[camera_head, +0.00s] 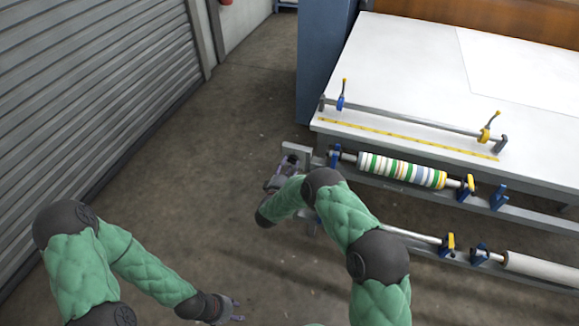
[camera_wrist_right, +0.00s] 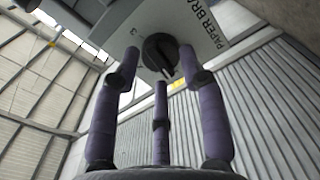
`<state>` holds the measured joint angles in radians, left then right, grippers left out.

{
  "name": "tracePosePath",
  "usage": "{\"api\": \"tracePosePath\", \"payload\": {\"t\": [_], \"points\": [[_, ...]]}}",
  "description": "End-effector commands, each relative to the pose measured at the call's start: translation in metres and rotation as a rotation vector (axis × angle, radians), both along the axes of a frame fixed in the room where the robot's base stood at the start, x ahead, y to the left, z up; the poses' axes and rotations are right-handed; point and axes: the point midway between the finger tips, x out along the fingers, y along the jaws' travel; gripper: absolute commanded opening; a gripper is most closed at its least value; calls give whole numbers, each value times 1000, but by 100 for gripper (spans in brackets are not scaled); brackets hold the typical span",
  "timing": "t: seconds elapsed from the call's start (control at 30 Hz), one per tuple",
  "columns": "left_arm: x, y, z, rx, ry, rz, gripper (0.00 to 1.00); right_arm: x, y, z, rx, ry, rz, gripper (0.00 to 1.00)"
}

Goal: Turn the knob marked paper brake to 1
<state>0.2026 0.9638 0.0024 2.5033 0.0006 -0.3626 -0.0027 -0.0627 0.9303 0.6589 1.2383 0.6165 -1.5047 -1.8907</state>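The paper brake knob (camera_wrist_right: 160,52) is a round black knob on a grey panel, beside printed letters reading "PAPER BRA". In the right wrist view it shows between the spread purple fingers of my right gripper (camera_wrist_right: 159,72). I cannot tell whether the fingers touch it. In the head view my right gripper (camera_head: 281,174) is at the left end of the press frame, partly hidden by its own wrist, and the knob cannot be made out. My left gripper (camera_head: 234,309) is low over the floor, away from the press, with its fingers apart and nothing in them.
The white press table (camera_head: 410,70) has a bar with a yellow scale along its edge. A striped roll (camera_head: 402,170) and a white roll (camera_head: 541,268) are mounted below. A grey shutter (camera_head: 90,80) stands at left. The floor between is clear.

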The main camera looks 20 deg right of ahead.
Motion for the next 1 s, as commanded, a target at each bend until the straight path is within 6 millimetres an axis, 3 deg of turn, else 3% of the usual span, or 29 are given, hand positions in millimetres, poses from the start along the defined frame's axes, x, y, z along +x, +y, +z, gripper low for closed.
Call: {"api": "tracePosePath", "payload": {"t": [0.37, 0.8, 1.0], "points": [[0, 0, 0, 0, 0, 0, 40, -7, 6, 2, 0, -3, 2, 42], [0, 0, 0, 0, 0, 0, 40, -74, 51, 1, 0, 0, 3, 42], [0, 0, 0, 0, 0, 0, 40, -93, 64, 1, 0, -2, 2, 42]]}}
